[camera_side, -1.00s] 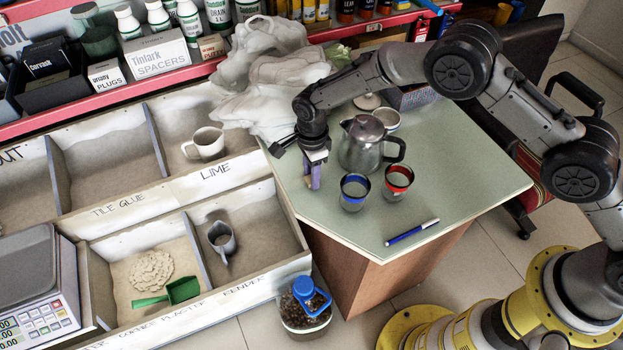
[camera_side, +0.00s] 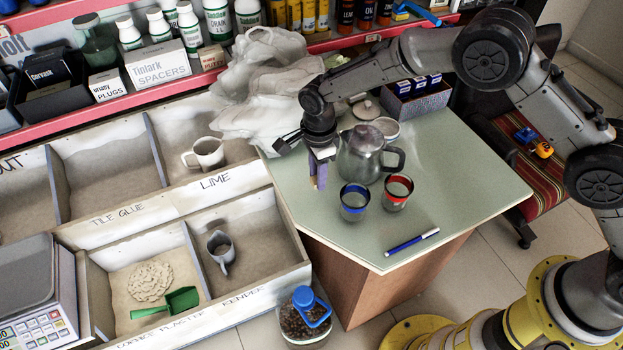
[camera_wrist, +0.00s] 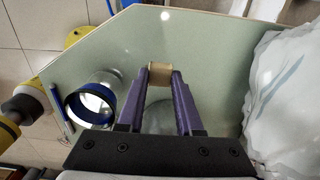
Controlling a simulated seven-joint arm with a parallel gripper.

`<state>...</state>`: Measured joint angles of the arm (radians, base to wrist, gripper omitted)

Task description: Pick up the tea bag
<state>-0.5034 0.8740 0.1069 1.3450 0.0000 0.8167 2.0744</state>
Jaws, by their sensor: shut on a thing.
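The tea bag (camera_wrist: 160,73) is a small tan packet. It sits between the tips of my purple gripper fingers (camera_wrist: 161,76) in the wrist view. My gripper (camera_side: 318,184) is shut on it. In the side view the gripper points down over the left part of the green tabletop (camera_side: 440,185), left of the metal pot and the blue-rimmed cup. The bag is too small there to make out clearly. I cannot tell exactly how far it is above the tabletop.
The metal pot (camera_side: 362,155) stands close right of my gripper. A blue-rimmed cup (camera_side: 354,203) and a red-rimmed cup (camera_side: 397,193) stand in front. A crumpled white bag (camera_side: 255,90) is behind left. A marker (camera_side: 411,242) lies at the front; a box (camera_side: 420,100) stands behind.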

